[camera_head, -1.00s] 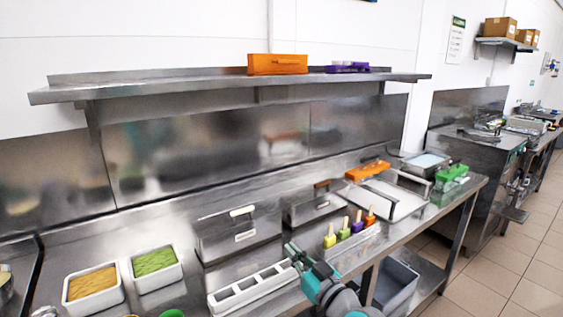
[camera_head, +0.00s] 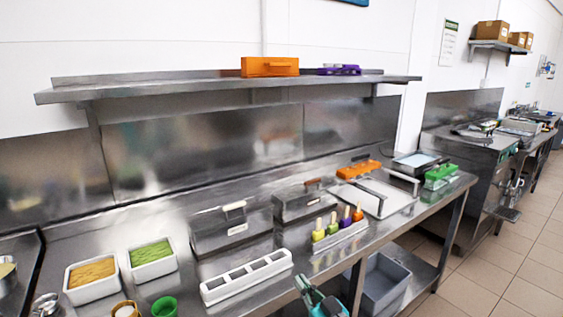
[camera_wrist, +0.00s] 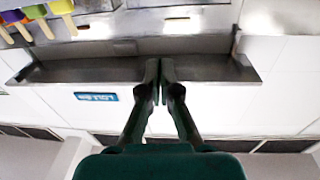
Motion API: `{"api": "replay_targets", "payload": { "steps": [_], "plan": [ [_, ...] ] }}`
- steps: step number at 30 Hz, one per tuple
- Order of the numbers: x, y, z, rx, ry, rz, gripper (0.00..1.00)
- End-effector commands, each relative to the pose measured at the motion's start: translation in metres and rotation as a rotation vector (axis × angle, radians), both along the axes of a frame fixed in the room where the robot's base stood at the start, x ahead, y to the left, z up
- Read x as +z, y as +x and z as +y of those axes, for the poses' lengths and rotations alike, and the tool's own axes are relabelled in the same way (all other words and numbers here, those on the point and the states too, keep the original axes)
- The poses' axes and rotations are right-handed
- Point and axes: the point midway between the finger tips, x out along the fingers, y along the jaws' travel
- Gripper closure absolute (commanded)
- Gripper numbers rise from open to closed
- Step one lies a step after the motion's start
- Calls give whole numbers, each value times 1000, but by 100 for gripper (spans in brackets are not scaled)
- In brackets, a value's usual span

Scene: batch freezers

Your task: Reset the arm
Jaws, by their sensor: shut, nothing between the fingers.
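My gripper (camera_head: 305,284) shows at the bottom edge of the head view, in front of the counter's front edge and below the white slotted holder (camera_head: 246,276). In the wrist view my gripper (camera_wrist: 160,64) has its two dark fingers together, with nothing between them. Behind the fingers, the wrist view shows the metal shelf (camera_wrist: 105,68) and the wall with a blue sign (camera_wrist: 96,97). Most of my arm is outside the head view.
On the counter are trays of orange (camera_head: 91,272) and green food (camera_head: 151,252), lidded metal bins (camera_head: 231,230), and popsicles (camera_head: 332,223) in a white stand. A grey bin (camera_head: 383,287) sits below. The floor (camera_head: 490,282) at the right is clear.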

Motion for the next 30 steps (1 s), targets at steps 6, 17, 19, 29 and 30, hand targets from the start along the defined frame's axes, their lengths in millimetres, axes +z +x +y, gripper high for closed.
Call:
{"api": "replay_targets", "payload": {
  "steps": [6, 17, 19, 29, 30],
  "plan": [
    [-50, -36, -19, -73, 8, 57, 100],
    [-143, -146, -66, -247, 7, 165, 100],
    [-155, -170, -74, -277, 2, 181, 100],
    [-188, -287, -107, -396, -28, 243, 100],
    [-189, -301, -110, -408, -34, 246, 100]
  ]
}}
